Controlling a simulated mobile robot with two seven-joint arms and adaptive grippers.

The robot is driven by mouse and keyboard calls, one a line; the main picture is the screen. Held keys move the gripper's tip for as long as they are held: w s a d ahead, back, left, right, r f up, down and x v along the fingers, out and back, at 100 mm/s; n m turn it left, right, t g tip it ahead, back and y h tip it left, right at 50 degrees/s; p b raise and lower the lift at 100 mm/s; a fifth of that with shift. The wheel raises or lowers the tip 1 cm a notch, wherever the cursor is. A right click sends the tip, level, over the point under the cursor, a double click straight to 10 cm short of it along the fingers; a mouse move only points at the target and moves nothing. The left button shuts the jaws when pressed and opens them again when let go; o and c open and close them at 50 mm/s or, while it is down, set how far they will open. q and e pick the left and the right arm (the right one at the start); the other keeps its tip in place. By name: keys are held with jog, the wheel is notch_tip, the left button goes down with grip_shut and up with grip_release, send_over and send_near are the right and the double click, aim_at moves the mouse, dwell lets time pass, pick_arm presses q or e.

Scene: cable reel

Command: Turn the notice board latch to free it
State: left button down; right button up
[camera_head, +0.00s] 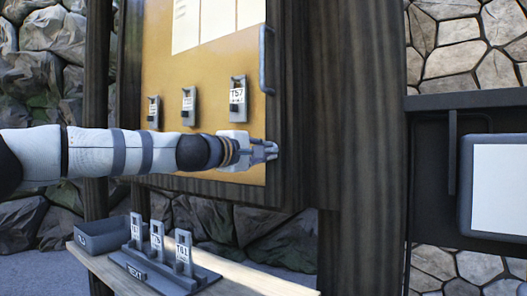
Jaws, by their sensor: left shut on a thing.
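The notice board (205,68) is a tan panel in a dark wooden frame, with a pale sheet at its top. My left arm reaches in from the left across the board's lower part. My left gripper (268,151) is at the board's lower right edge, beside the frame post, and is shut on the latch there. The gripper's fingers hide most of the latch, so its angle cannot be told. A grey vertical handle (263,60) is on the board's right edge, above the gripper. My right gripper is not in view.
Several tags hang on the board, one marked T57 (237,96). Below, a wooden shelf (262,283) holds a grey bin (92,236) and a dark rack (185,282) with upright tags. A thick dark post (345,130) stands right of the board; a dark panel with a pale screen (498,188) is beyond.

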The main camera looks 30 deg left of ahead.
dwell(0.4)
pick_arm(q)
jog(key=c, duration=1.6)
grip_release()
